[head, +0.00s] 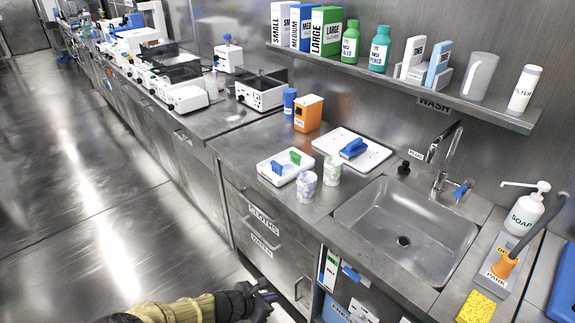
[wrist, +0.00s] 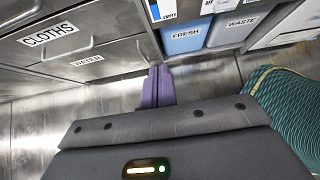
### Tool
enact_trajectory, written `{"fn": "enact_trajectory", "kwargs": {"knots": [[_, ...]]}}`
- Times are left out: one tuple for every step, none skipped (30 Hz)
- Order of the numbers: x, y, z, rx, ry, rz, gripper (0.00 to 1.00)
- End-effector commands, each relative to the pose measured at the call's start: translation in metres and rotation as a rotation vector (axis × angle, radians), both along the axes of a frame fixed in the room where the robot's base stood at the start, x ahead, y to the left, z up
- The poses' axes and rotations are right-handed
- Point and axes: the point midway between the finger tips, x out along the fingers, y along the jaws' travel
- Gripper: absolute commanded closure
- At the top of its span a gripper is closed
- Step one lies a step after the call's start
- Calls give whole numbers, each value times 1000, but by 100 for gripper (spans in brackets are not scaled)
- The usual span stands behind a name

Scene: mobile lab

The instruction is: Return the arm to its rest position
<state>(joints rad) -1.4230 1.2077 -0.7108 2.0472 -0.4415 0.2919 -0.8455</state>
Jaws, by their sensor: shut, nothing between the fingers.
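My gripper (head: 268,296) shows at the bottom of the head view, low in front of the cabinet under the counter. My arm, in a yellowish sleeve, comes in from the bottom edge. In the wrist view the two purple fingers (wrist: 158,87) are together with nothing between them. They are in front of the lower edge of the drawer fronts, over the metal floor. I cannot tell whether they touch anything.
The counter holds a sink (head: 405,228), a white tray (head: 288,166), cups and a yellow sponge (head: 476,307). Drawers marked CLOTHS (wrist: 50,36) and WATER are shut. Bins marked FRESH (wrist: 186,37) and WASTE (wrist: 240,25) stand in the open bay. The floor at left is clear.

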Motion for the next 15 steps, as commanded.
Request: {"fn": "enact_trajectory", "kwargs": {"knots": [[0,0,0,1,0,-2,100],[0,-3,1,13,1,-22,100],[0,-6,2,24,2,-40,100],[-1,-7,2,33,3,-53,100],[-1,-9,3,41,3,-66,100],[-1,-12,4,54,2,-87,100],[-1,-13,4,63,2,-103,100],[-2,-15,5,72,2,-117,100],[-2,-17,6,87,3,-140,100],[-2,-19,7,97,4,-156,100],[-3,-21,8,107,3,-172,100],[-3,-25,9,126,2,-202,100],[-4,-27,10,138,2,-223,100],[-4,-30,12,152,2,-246,100],[-5,-33,13,172,1,-278,100]]}}
